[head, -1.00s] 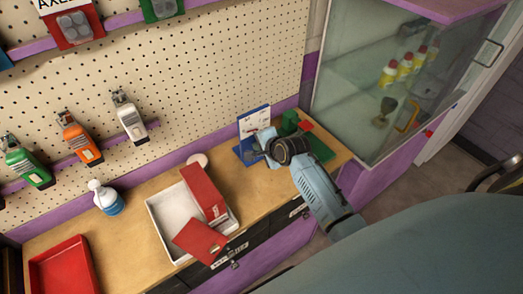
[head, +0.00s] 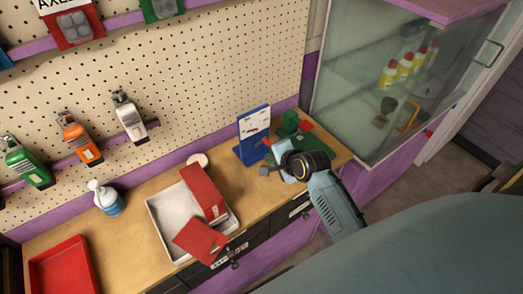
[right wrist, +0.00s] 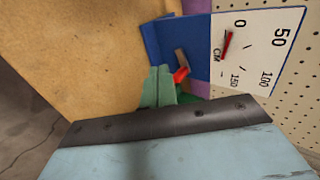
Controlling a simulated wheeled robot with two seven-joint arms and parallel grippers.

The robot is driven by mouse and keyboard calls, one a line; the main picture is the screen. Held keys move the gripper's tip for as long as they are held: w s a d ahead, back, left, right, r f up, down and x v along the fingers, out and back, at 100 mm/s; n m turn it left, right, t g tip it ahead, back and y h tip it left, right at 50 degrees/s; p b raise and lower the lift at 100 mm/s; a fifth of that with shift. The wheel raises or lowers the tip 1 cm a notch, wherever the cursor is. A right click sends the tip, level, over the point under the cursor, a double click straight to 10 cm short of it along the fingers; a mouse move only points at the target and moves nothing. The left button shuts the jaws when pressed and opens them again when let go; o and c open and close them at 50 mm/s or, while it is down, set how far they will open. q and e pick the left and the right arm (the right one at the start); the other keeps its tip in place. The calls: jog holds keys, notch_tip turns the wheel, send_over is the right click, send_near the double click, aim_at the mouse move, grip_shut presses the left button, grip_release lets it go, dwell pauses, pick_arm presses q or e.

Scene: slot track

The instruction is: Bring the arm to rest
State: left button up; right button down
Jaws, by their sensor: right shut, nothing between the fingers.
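My right arm comes in from the right in the head view. Its gripper (head: 273,167) is shut and empty, above the right part of the wooden workbench (head: 140,197). It is in front of a blue stand (head: 250,151) with a white dial panel (head: 254,122). In the right wrist view the shut fingers (right wrist: 160,87) point toward the blue stand (right wrist: 165,42). The dial panel (right wrist: 255,45) there has numbers and a red needle. My left gripper is not in view.
A green device (head: 290,124) with a red part (head: 306,126) stands beside the blue stand. A white tray (head: 158,222) with red pieces, a spray bottle (head: 106,198) and a red tray (head: 62,270) lie left. A glass cabinet (head: 345,85) stands right.

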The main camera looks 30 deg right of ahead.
jog(key=shift+s, duration=0.45)
jog(key=s+a+r+n+g, duration=0.2)
jog(key=s+a+n, duration=0.1)
jog(key=s+n, duration=0.4)
jog(key=s+a+r+n+g, duration=0.1)
jog(key=s+a+n+g, duration=0.1)
jog(key=s+n, duration=0.55)
jog(key=s+a+r+n+g, duration=0.25)
jog(key=s+n, duration=0.25)
jog(key=s, duration=0.5)
notch_tip(320, 180, down, 33)
jog(key=s+g+b, duration=0.1)
jog(key=b, duration=0.8)
jog(key=s+d+f+b, duration=0.1)
jog(key=s+f+b, duration=0.3)
jog(key=s+f, duration=0.4)
jog(key=s+d+f+g+b, duration=0.1)
jog(key=s+f+b, duration=0.4)
jog(key=f, duration=1.2)
jog(key=s, duration=0.4)
jog(key=shift+d+h, duration=0.3)
jog(key=shift+d, duration=0.05)
